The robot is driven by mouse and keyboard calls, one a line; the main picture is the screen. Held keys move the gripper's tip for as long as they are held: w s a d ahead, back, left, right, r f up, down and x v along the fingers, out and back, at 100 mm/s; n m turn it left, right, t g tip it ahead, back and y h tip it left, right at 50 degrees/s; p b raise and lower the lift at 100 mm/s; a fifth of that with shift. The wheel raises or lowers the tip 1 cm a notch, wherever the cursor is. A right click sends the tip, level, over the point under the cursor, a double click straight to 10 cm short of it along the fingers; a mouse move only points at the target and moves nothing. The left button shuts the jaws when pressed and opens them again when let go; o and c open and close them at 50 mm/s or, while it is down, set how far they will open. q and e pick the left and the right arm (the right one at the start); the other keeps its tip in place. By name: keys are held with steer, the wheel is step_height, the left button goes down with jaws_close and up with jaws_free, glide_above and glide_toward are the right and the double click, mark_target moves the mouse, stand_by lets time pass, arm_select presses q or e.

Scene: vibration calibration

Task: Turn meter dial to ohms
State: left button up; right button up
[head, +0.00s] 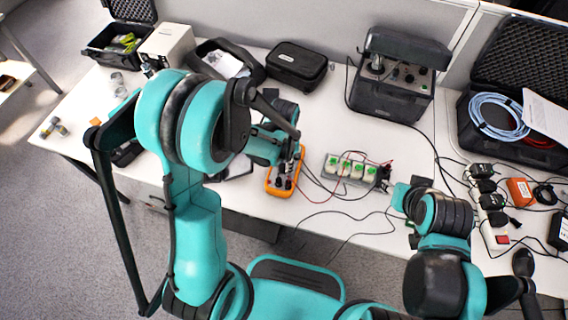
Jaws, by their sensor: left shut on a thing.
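The meter (273,191) is an orange-edged handheld unit with a dark face, lying on the white table near its front edge. Dark leads are plugged into its near end. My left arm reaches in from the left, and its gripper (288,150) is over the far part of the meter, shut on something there. The dial is hidden under the gripper and wrist, so its setting cannot be read. My right arm is at the lower right; its wrist (405,198) is over the table, and its fingers cannot be made out.
A grey box with green-marked modules (350,170) stands right of the meter, with loose cables around it. A black case (297,65) and a dark instrument (397,85) stand at the back. A power strip (492,215) and an open case (512,110) are at right.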

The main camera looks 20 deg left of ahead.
mark_target(284, 166)
arm_select(q)
steer(key=shift+m, duration=0.5)
steer(key=o, duration=1.2)
steer(key=shift+c, duration=0.2)
step_height(284, 166, up, 12)
steer(key=shift+r, duration=0.1)
